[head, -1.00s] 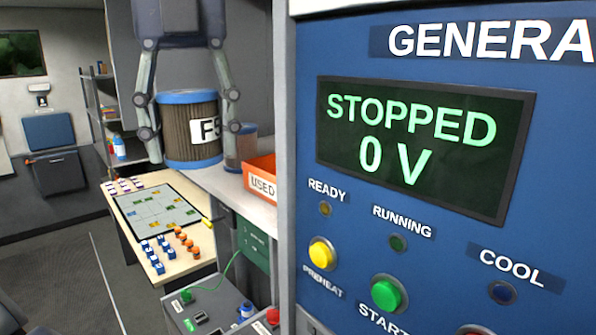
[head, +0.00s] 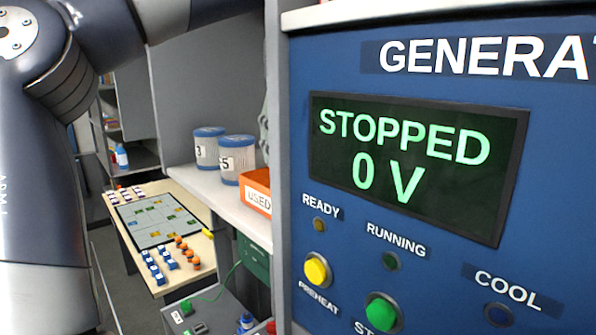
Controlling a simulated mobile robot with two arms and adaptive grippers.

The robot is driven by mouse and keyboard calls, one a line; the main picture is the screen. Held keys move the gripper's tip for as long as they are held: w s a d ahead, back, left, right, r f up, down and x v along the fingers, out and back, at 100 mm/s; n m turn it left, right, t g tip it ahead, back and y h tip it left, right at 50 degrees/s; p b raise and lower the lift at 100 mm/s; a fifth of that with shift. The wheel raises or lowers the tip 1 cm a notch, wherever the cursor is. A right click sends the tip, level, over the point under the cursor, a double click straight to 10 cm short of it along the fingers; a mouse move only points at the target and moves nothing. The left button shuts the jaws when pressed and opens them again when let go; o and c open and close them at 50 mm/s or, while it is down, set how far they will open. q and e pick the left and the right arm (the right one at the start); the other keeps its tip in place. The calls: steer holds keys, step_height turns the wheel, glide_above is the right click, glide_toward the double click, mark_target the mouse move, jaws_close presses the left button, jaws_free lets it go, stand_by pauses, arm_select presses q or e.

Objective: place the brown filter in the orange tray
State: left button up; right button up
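The orange tray (head: 256,192), marked USED, sits on the white shelf beside the generator cabinet, which cuts off its right part; I cannot see inside it. The brown filter is not visible now. My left arm fills the left side and reaches along the top towards the right. A narrow grey linkage (head: 263,135) at the cabinet's edge, above the tray, looks like part of my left gripper. Its fingertips and anything in them are hidden behind the cabinet. My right gripper is not in view.
Two pale canisters with blue lids, one farther back (head: 208,148) and one nearer (head: 237,160), stand on the shelf (head: 205,183) left of the tray. The blue generator panel (head: 440,190) blocks the right side. A table (head: 160,225) with small pieces stands lower left.

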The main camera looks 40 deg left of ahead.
arm_select(q)
steer(key=shift+s+a+f, duration=0.1)
steer(key=shift+s+f, duration=0.2)
steer(key=shift+f, duration=0.05)
step_height(320, 180, down, 3)
steer(key=shift+r+p, duration=0.15)
steer(key=shift+p, duration=0.3)
steer(key=shift+w+f, duration=0.2)
steer(key=shift+f, duration=0.25)
steer(key=shift+s, duration=0.1)
steer(key=shift+s+f, duration=0.1)
steer(key=shift+f, duration=0.05)
steer(key=o, duration=0.8)
